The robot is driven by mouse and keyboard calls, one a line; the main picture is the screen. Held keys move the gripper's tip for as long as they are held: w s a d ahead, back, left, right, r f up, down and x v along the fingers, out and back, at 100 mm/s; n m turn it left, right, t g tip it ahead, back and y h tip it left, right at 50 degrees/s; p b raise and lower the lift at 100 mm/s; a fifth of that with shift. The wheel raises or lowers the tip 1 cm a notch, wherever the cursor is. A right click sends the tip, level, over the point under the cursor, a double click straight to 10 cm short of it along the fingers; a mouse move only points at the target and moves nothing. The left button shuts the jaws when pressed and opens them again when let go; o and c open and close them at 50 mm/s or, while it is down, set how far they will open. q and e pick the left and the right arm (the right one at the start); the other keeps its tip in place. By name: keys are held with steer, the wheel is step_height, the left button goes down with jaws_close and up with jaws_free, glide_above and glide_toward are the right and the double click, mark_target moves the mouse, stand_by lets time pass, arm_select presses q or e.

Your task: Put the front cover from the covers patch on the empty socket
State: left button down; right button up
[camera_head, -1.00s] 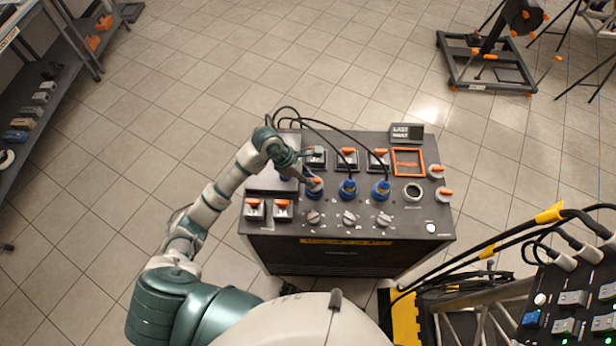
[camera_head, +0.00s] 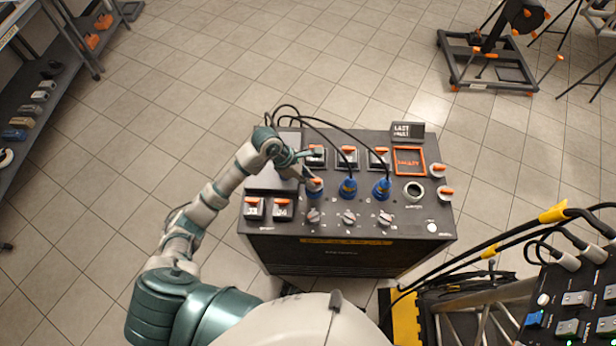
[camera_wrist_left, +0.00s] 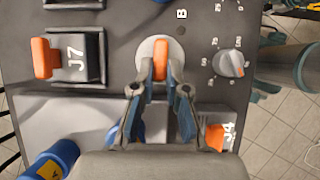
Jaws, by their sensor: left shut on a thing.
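A round pale cover with an orange tab (camera_wrist_left: 160,58) is at the leftmost round socket in the console's middle row; it also shows in the head view (camera_head: 315,184). My left gripper (camera_wrist_left: 160,76) is shut on the orange tab; in the head view the gripper (camera_head: 308,180) reaches in from the left. The cover appears to be on the blue socket; whether it is fully seated I cannot tell. Two more covers, a back one (camera_head: 438,170) and a front one (camera_head: 445,192), are at the console's right edge. My right gripper is not in view.
Two blue plugs with black cables, (camera_head: 348,188) and (camera_head: 381,188), stand to the right of the held cover. Knobs (camera_wrist_left: 228,63) lie in front of them. A dark ring (camera_head: 413,191) lies further right.

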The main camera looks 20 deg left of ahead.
arm_select(q)
steer(key=shift+f+b, duration=0.7)
steer(key=shift+f, duration=0.3)
steer(key=c, duration=0.5)
jaws_free()
steer(key=shift+c, duration=0.2)
steer(key=shift+r, duration=0.15)
steer(key=shift+r+p, duration=2.8)
steer(key=shift+r, duration=1.65)
